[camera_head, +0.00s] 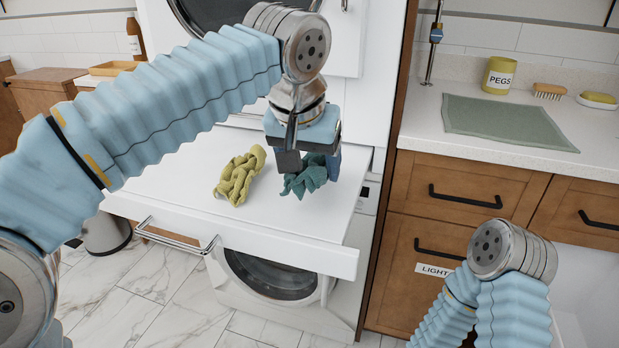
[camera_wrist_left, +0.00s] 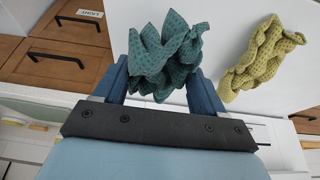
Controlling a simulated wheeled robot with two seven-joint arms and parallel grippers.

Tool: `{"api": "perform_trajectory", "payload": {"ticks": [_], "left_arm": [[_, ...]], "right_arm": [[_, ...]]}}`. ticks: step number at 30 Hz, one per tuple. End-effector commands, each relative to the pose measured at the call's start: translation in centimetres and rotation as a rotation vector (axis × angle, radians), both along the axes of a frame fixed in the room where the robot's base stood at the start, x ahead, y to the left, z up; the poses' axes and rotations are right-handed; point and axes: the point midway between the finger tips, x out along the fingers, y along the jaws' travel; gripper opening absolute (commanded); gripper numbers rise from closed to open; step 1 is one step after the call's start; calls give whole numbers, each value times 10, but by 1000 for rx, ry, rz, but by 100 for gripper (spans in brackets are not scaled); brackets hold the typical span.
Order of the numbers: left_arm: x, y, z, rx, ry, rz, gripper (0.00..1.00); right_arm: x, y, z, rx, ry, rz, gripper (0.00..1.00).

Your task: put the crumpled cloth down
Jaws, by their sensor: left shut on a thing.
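A crumpled teal cloth (camera_head: 307,178) is between the fingers of my left gripper (camera_head: 308,160), over the white pull-out shelf (camera_head: 180,205). In the left wrist view the teal cloth (camera_wrist_left: 163,58) bulges up between the two blue fingers, and my left gripper (camera_wrist_left: 163,85) is shut on it. I cannot tell whether the cloth's underside touches the shelf. A crumpled yellow-green cloth (camera_head: 240,177) lies on the shelf to the left of the teal one, and it also shows in the left wrist view (camera_wrist_left: 262,58). My right gripper is out of view.
The shelf is bare around the cloths and has a metal rail (camera_head: 175,235) at its front. A washing machine (camera_head: 270,278) stands below.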

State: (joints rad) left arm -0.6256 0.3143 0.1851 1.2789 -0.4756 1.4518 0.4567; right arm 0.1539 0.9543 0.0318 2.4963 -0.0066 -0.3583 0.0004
Motion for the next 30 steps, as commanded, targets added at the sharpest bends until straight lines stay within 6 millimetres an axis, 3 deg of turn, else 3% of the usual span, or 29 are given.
{"api": "perform_trajectory", "payload": {"ticks": [6,17,18,22,23,30], "left_arm": [[3,1,-32,1,1,1,40],[3,0,-37,0,0,1,40],[3,0,-37,0,0,1,72],[3,0,-37,0,0,1,92],[3,0,-37,0,0,1,96],[3,0,-36,0,0,1,96]], "right_arm": [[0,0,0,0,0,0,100],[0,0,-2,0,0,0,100],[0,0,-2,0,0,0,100],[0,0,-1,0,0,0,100],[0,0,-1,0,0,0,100],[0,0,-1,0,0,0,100]]}}
